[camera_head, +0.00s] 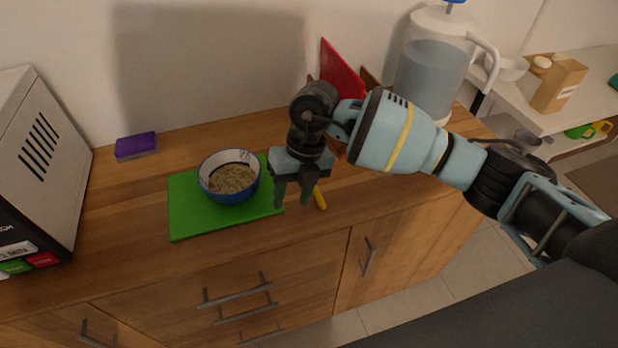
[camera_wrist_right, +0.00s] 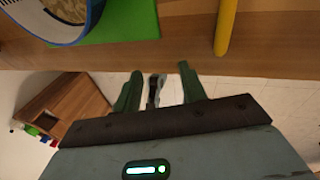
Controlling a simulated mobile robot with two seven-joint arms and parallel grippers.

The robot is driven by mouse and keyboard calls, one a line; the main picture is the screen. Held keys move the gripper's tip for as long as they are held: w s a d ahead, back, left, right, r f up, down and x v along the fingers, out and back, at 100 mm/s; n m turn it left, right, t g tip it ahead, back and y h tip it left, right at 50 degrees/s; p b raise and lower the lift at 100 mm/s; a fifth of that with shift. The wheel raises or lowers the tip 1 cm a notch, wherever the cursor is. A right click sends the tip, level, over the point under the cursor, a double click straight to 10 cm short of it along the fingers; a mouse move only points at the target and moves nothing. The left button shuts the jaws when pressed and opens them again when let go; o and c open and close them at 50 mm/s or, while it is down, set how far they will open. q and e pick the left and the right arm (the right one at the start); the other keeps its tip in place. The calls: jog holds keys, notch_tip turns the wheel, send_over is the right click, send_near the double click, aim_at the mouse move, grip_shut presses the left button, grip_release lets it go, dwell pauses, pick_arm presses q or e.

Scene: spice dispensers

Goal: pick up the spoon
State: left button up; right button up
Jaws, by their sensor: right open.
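A yellow rod-like handle (camera_head: 319,197), which looks like the spoon's, lies on the wooden counter just right of my right gripper (camera_head: 292,198). The rest of it is hidden behind the gripper and wrist. In the right wrist view the yellow handle (camera_wrist_right: 226,25) shows at the top, right of the fingers; its far end is out of frame. My right gripper (camera_wrist_right: 160,88) is open and empty, with the fingers pointing down near the counter's front edge and apart from the handle. My left gripper is not in view.
A blue-and-white bowl (camera_head: 229,197) of food stands on a green board (camera_head: 190,222), left of the gripper. A purple sponge (camera_head: 136,146), a red board (camera_head: 341,68) and a water pitcher (camera_head: 431,72) are behind. A boxy appliance (camera_head: 38,150) stands left.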

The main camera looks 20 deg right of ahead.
aim_at(317, 192)
jog(key=w+d+r+h, duration=0.1)
jog(key=d, duration=0.1)
jog(key=w+d+r+t+h, duration=0.1)
jog(key=d, duration=0.1)
jog(key=w+d+r+m+h, duration=0.1)
jog(key=w+d, duration=0.1)
jog(key=shift+d+f, duration=0.15)
jog(key=shift+f, duration=1.8)
jog(key=shift+d+f, duration=0.1)
jog(key=shift+f, duration=1.8)
grip_shut()
